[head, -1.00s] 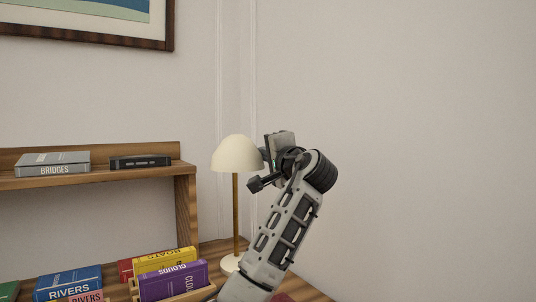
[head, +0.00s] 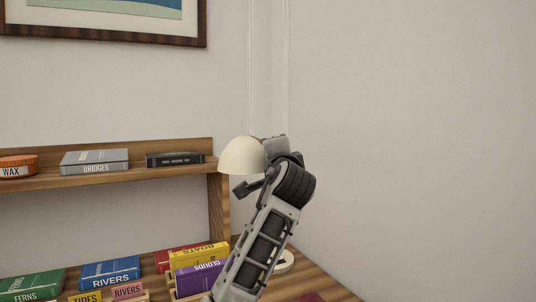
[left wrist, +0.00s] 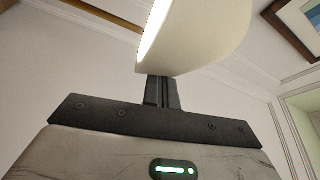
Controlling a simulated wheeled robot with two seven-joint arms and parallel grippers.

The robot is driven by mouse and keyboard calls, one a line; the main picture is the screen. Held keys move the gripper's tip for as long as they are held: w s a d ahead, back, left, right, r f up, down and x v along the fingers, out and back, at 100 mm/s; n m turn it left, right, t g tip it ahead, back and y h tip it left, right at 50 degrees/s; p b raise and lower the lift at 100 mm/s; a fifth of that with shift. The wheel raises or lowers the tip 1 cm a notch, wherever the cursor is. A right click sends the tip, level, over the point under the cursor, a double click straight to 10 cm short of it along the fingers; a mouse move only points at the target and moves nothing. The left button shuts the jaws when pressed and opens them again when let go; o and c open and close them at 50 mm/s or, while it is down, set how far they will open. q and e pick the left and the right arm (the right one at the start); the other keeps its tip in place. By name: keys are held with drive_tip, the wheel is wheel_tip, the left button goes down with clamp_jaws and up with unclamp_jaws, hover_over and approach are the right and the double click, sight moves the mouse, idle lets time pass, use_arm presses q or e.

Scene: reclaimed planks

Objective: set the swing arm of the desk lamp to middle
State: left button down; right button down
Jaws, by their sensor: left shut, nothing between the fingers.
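The desk lamp has a cream dome shade (head: 240,157) in the middle of the head view. Its round pale base (head: 284,262) stands on the desk to the right of the shade, partly behind my arm. The pole and swing arm are hidden behind my arm. My left gripper (head: 268,150) is at the right side of the shade; its fingertips are hidden there. In the left wrist view the shut, empty fingers (left wrist: 160,91) reach the lower part of the shade (left wrist: 205,35), touching or very close. My right gripper is not in view.
Books, including a purple one (head: 198,278) and a yellow one (head: 199,255), stand on the desk to the left. A wooden shelf (head: 140,176) behind holds a grey book (head: 95,160), a black book (head: 174,159) and an orange tin (head: 17,167). Bare wall lies to the right.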

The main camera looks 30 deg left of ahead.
use_arm(q)
drive_tip(key=shift+a, duration=0.1)
drive_tip(key=v, duration=1.6)
